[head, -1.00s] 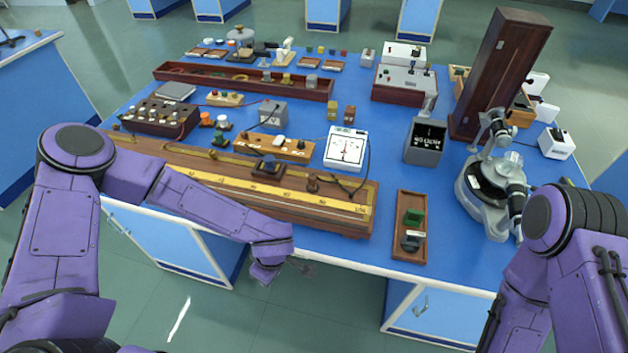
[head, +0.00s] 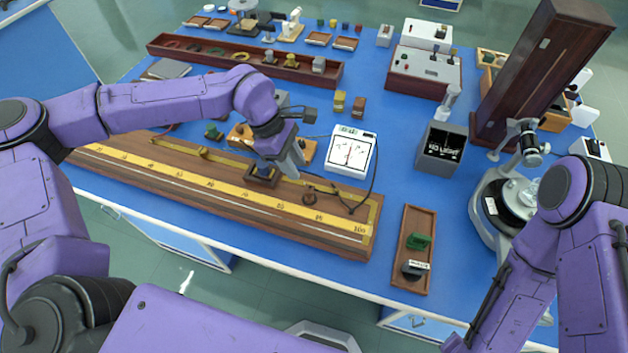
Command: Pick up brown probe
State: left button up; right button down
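The brown probe (head: 309,198) is a small dark brown piece standing on the long wooden metre-scale board (head: 347,243), near its right end. A thin black cable runs beside it toward the white meter (head: 349,151). My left gripper (head: 292,168) hangs over the board, pointing down, up and to the left of the probe and apart from it. It is just above a dark square block (head: 262,177) on the board. Whether its fingers are open or shut does not show at this angle. My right arm is at the right edge, and its gripper is out of view.
A wooden tray (head: 407,262) with a green and a black piece lies right of the board. A dark grey box (head: 440,148), a tall brown case (head: 540,65) and a round grey instrument (head: 493,222) stand farther right. Blue table surface is clear between board and tray.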

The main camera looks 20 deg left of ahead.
aim_at(307, 188)
pick_arm(q)
jog(key=p+x, duration=0.1)
jog(key=x, duration=0.2)
jog(key=p+x, duration=0.1)
jog(key=x, duration=0.2)
jog(key=p+x, duration=0.1)
jog(key=x, duration=0.2)
jog(key=shift+s+d+f, duration=0.15)
jog(key=shift+s+f, duration=0.15)
jog(key=shift+s, duration=0.1)
grip_shut()
